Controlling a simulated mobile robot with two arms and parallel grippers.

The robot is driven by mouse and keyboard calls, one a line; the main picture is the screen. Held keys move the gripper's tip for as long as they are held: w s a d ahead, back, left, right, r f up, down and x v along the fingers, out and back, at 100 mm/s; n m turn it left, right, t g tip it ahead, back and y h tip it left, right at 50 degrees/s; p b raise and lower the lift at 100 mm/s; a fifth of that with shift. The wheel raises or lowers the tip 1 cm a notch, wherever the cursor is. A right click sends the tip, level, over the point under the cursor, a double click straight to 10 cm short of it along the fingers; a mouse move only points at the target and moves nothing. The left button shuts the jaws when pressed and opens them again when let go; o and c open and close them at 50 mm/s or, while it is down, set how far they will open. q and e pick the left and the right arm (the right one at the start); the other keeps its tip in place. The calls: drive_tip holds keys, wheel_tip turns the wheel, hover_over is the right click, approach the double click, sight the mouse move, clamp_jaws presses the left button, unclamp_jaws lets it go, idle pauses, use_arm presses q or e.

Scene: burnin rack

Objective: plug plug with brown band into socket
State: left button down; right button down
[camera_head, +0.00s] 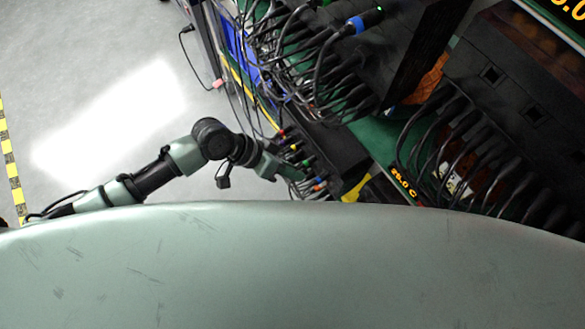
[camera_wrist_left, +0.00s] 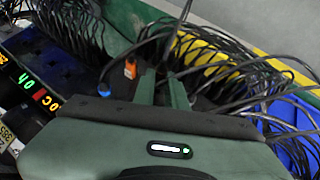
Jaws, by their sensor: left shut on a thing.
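My left gripper (camera_head: 285,172) reaches in at the row of banded plugs at the rack's edge. In the left wrist view its two green fingers (camera_wrist_left: 162,88) are shut on a dark plug (camera_wrist_left: 163,80) with a black cable rising behind it. No brown band can be made out on this plug; the fingers hide much of it. Plugs with a blue band (camera_wrist_left: 107,88) and an orange band (camera_wrist_left: 130,68) stand just left of the fingers. Dark square openings (camera_head: 492,74) and (camera_head: 535,114) show in the unit at right; I cannot tell whether either is the socket. My right gripper is not in view.
Black cables (camera_head: 310,65) crowd the rack around the gripper. More banded plugs, red (camera_head: 282,132) and yellow (camera_head: 294,147), sit close above it. A temperature display (camera_head: 403,184) is at right. The grey floor (camera_head: 110,115) at left is clear.

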use_arm(q)
drive_tip(key=shift+w+d, duration=0.6)
drive_tip(key=shift+d, duration=0.3)
idle(0.5)
drive_tip(key=shift+s+a, duration=0.1)
drive_tip(key=shift+a, duration=0.05)
drive_tip(key=shift+s+a+p, duration=0.3)
drive_tip(key=shift+a+p, duration=0.1)
drive_tip(key=shift+p, duration=0.05)
idle(0.7)
idle(0.4)
drive_tip(key=shift+p, duration=0.5)
idle(0.4)
drive_tip(key=shift+w+d, duration=0.4)
drive_tip(key=shift+d, duration=0.15)
idle(0.4)
